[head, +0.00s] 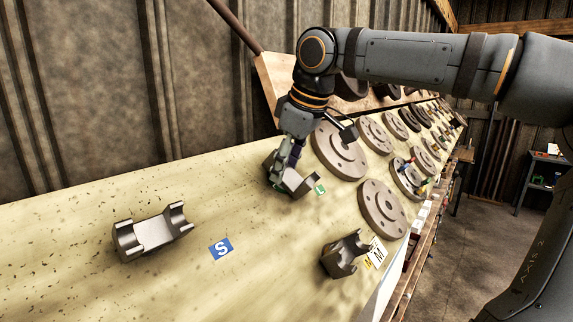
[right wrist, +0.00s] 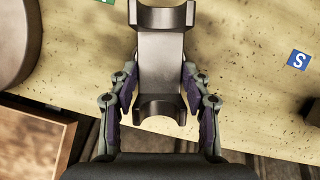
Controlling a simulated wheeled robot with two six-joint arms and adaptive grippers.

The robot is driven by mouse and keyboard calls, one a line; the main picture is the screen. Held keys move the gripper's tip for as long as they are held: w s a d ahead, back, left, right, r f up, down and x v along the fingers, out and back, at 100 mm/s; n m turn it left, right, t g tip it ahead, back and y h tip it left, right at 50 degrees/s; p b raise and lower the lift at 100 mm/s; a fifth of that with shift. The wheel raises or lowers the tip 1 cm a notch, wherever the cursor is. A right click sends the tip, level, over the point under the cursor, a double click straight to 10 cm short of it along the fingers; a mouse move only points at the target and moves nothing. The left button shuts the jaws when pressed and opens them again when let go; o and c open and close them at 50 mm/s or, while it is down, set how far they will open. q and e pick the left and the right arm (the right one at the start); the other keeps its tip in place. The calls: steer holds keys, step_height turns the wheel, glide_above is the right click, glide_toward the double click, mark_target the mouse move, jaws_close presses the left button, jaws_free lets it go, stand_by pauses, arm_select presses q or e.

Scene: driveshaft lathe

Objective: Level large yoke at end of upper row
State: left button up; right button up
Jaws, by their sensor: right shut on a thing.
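A dark metal yoke (head: 300,184) sits on the pale slanted board beside a small green tag (head: 321,190), at the near end of the upper discs. My right gripper (head: 283,168) is over it and shut on it, partly hiding it. In the right wrist view, the yoke (right wrist: 162,62) lies between the two fingers of the gripper (right wrist: 158,88), its curved saddle ends at top and bottom. I cannot tell whether it is exactly level. A second yoke (head: 152,234) lies at left, and a third yoke (head: 343,253) sits tilted lower right. My left gripper is not in view.
Round flanged discs stand beyond the held yoke, the nearest disc (head: 340,152) close to my gripper and another disc (head: 382,208) below. A blue S tag (head: 221,249) and a white M tag (head: 377,252) lie on the board (head: 90,270). A corrugated wall (head: 110,90) rises behind.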

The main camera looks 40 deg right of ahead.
steer(key=shift+f, duration=0.2)
jaws_close()
steer(key=shift+r, duration=0.1)
steer(key=n+h, duration=0.1)
steer(key=n, duration=0.1)
steer(key=n+h, duration=0.1)
steer(key=n, duration=0.1)
steer(key=shift+s+a+r+n+t, duration=0.1)
steer(key=shift+n+t, duration=0.3)
steer(key=shift+r, duration=0.1)
steer(key=shift+n, duration=0.3)
